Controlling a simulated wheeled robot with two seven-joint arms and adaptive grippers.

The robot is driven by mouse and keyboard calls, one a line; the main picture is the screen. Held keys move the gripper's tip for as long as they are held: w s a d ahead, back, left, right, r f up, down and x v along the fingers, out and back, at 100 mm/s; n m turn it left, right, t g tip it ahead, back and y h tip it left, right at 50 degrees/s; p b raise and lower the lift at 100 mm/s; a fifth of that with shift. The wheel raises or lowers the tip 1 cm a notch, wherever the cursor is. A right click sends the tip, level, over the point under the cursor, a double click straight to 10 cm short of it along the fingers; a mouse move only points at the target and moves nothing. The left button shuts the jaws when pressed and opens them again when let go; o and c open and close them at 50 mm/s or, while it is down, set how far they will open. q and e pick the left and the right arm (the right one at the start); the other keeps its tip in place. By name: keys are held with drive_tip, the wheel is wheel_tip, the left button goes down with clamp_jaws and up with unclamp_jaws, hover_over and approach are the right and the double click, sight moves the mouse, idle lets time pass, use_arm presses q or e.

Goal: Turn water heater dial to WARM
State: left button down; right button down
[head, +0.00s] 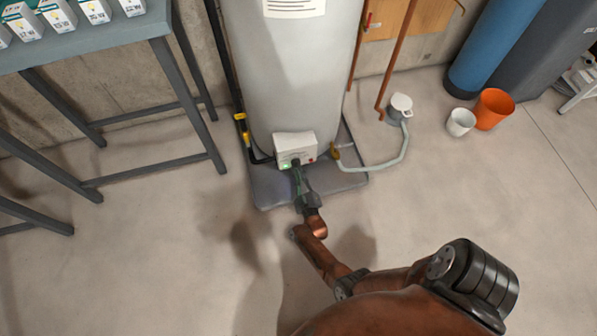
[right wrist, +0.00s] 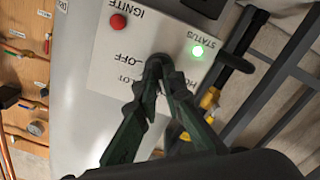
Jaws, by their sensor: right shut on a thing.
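The water heater (head: 290,75) is a tall pale grey tank with a white control box (head: 293,142) low on its front. In the right wrist view the box face (right wrist: 108,62) shows a red IGNITE button (right wrist: 117,22), a lit green STATUS light (right wrist: 197,51) and the labels OFF, part of PILOT and part of HOT. WARM is not readable there. My right gripper (right wrist: 153,80) is shut on the dark dial (right wrist: 160,58), which the fingertips mostly cover. It also shows at the box in the head view (head: 297,170). My left gripper is not in view.
A grey pan (head: 265,190) lies under the heater. A yellow-handled pipe valve (head: 241,128) is left of the box, and a pale hose (head: 380,166) curves on the right. A grey table (head: 75,45) stands left. The floor in front is mostly clear.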

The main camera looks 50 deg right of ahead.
drive_tip(key=shift+s+f, duration=0.1)
drive_tip(key=shift+f, duration=0.05)
idle(0.4)
drive_tip(key=c, duration=2)
unclamp_jaws()
drive_tip(key=shift+c, duration=0.2)
